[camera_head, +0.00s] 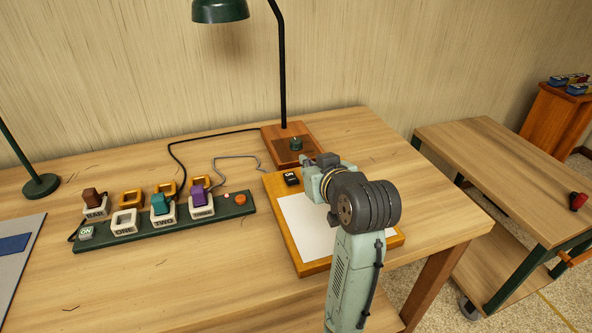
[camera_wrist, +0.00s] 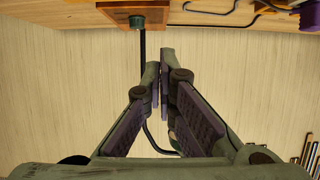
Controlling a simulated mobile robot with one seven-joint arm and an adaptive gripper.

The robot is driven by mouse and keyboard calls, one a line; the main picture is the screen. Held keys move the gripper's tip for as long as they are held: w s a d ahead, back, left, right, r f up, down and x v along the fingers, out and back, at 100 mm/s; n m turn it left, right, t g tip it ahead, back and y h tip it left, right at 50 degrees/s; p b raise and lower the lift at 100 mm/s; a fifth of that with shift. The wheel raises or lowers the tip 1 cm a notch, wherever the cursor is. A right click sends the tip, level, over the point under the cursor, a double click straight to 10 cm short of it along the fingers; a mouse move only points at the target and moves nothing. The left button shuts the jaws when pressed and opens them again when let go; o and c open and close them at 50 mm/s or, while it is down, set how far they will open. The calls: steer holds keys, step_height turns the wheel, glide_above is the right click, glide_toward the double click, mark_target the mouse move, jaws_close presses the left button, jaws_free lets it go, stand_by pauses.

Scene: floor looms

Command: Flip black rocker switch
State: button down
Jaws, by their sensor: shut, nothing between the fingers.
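The black rocker switch (camera_head: 291,179), marked ON, sits at the far left corner of a wooden-framed board with a white panel (camera_head: 308,226). My gripper (camera_head: 308,160) is just right of and beyond the switch in the head view, partly hidden by my wrist. I cannot tell whether it touches the switch. In the wrist view my gripper (camera_wrist: 164,78) has its two fingers together and empty. The switch cannot be made out in the wrist view.
A wooden lamp base (camera_head: 278,154) with a green knob (camera_head: 296,144) stands behind the switch. At left, a green strip (camera_head: 150,232) holds several plugs and a grey ON switch (camera_head: 86,232). A side table (camera_head: 480,150) stands right. The front of the bench is clear.

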steer(key=p, duration=0.2)
glide_above(296, 188)
steer(key=f, duration=0.3)
steer(key=shift+w+a+f, duration=0.1)
steer(key=shift+w+f, duration=0.15)
steer(key=shift+w, duration=0.05)
step_height(296, 188, down, 3)
steer(key=shift+w+f+p, duration=0.1)
steer(key=shift+p, duration=0.2)
steer(key=shift+f, duration=0.6)
steer(key=shift+s+f+b, duration=0.3)
steer(key=shift+s+f, duration=0.05)
steer(key=shift+f, duration=0.35)
steer(key=shift+r, duration=0.3)
steer(key=shift+r+p, duration=0.75)
steer(key=shift+p, duration=0.15)
